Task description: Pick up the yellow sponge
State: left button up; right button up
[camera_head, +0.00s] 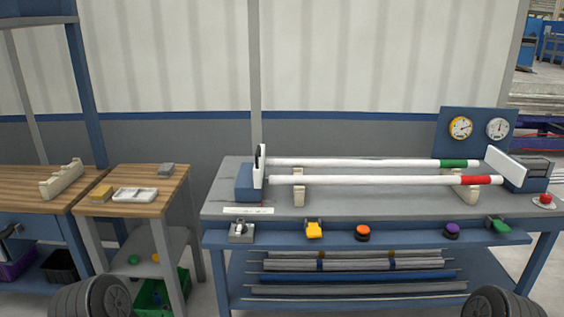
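Neither my left nor my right gripper is in view.
A wooden bench (25,187) with a cream rack (62,180) stands close on the left. On the right, a grey workbench (370,206) carries two white pipes (350,162) on supports. Dark rounded shapes fill both lower corners.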

aim_at(103, 193)
jog(key=j+z, duration=0.1)
jog(key=z, duration=1.55)
jog(key=k+j+z, duration=0.15)
jog(key=j+z, duration=0.25)
jog(key=k+j+z, duration=0.25)
jog(key=j+z, duration=0.15)
jog(key=j, duration=0.15)
jog(key=k+j+z, duration=0.6)
jog(key=z, duration=0.2)
jog(key=k+j+z, duration=0.2)
jog(key=k, duration=0.45)
jog(key=k+j+z, duration=0.2)
jog(key=k, duration=0.4)
jog(key=k+j+u, duration=0.2)
jog(key=k, duration=0.3)
jog(key=k+u, duration=0.25)
jog(key=k, duration=0.25)
jog(key=k+j+u, duration=0.2)
jog(key=k, duration=0.25)
jog(key=k+j+u, duration=0.2)
jog(key=k+j, duration=0.3)
jog(key=j, duration=0.1)
jog(key=i, duration=0.05)
